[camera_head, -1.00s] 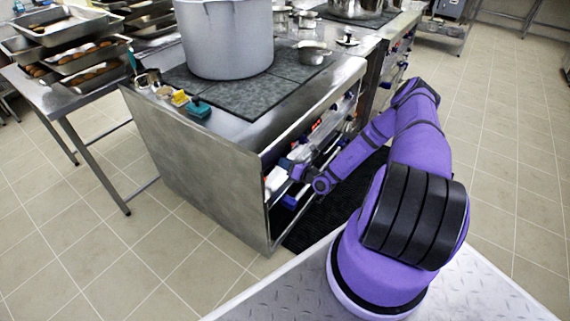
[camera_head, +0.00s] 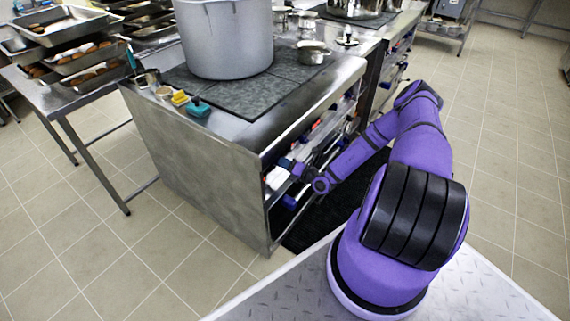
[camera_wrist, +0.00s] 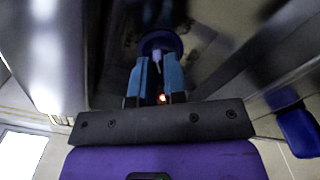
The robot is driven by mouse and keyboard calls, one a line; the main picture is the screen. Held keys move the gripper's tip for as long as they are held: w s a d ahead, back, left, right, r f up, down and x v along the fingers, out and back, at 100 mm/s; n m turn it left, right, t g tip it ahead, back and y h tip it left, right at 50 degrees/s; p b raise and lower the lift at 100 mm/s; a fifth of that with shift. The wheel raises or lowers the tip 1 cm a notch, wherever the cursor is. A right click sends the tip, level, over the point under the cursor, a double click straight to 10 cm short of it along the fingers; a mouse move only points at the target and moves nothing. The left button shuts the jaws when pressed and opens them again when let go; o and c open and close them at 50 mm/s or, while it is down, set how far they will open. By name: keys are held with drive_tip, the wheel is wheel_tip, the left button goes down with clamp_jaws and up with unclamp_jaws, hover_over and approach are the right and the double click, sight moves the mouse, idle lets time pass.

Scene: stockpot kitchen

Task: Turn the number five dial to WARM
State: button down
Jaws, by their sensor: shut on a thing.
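In the wrist view, a round blue dial (camera_wrist: 160,42) with a pale strip sits on the stove's dark metal front. My gripper (camera_wrist: 158,66) has its two blue fingers closed on this dial. A small reddish-orange light shows between the fingers. The number and the WARM mark cannot be read, so I cannot tell which dial this is or where it points. In the head view, my gripper (camera_head: 286,164) is at the near end of the stove's front, and the dial there is hidden.
Another blue knob (camera_wrist: 298,130) shows at the right of the wrist view. A large grey stockpot (camera_head: 226,40) stands on the stove top (camera_head: 300,95). Yellow and teal items lie at its near edge.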

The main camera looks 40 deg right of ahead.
drive_tip(key=c, duration=1.2)
unclamp_jaws()
drive_tip(key=shift+o, duration=0.2)
drive_tip(key=shift+s+d, duration=0.1)
drive_tip(key=v, duration=1)
drive_tip(key=shift+s, duration=0.3)
drive_tip(key=shift+d, duration=0.1)
drive_tip(key=shift+r, duration=0.1)
